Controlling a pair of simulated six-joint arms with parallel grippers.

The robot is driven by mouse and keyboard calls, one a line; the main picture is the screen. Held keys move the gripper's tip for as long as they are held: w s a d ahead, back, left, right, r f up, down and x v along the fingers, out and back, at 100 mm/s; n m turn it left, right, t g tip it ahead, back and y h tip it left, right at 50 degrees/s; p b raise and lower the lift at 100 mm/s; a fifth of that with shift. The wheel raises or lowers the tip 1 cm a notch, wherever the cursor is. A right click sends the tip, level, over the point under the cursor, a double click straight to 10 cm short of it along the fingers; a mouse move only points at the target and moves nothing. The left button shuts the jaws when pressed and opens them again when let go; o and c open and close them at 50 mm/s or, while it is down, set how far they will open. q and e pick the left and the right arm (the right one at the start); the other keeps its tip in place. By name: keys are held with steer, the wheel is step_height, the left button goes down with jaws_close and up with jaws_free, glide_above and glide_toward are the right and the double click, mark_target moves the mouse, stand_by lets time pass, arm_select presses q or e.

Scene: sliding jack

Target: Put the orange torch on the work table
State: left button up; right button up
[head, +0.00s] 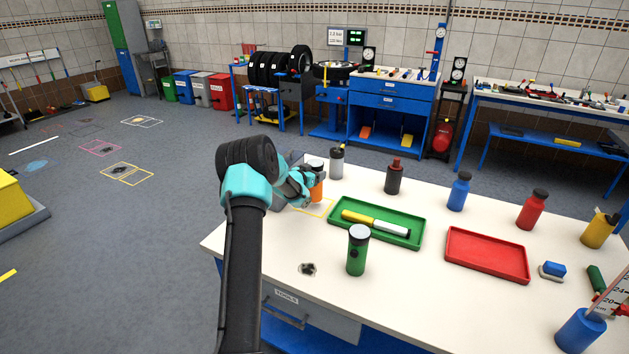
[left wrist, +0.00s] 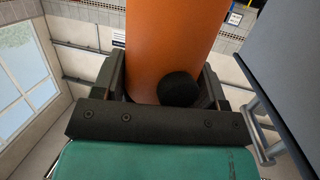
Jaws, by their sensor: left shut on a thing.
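The orange torch (head: 318,190) is upright at the far left part of the work table (head: 400,300), beside a yellow outline on the tabletop. My left gripper (head: 308,187) is shut on it and hides part of its body. In the left wrist view the torch's orange body (left wrist: 165,45) stands between the two fingers (left wrist: 160,85), with a round black knob on it. I cannot tell whether its base touches the table. My right gripper is not in view.
A green tray (head: 376,239) holds a yellow-and-white tool. A green torch (head: 358,250), a grey bottle (head: 337,162) and a dark bottle (head: 394,177) stand nearby. A red tray (head: 487,271) lies to the right. Bare tabletop lies at the front.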

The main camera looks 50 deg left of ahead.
arm_select(q)
steer(key=shift+w+a, duration=0.15)
steer(key=shift+a, duration=0.05)
steer(key=shift+w+a+f, duration=0.1)
steer(key=shift+f, duration=0.8)
steer(key=shift+w+a+f, duration=0.1)
steer(key=shift+f, duration=0.9)
steer(key=o, duration=1)
steer(key=shift+o, duration=0.2)
steer(key=shift+s, duration=0.1)
steer(key=v, duration=1.2)
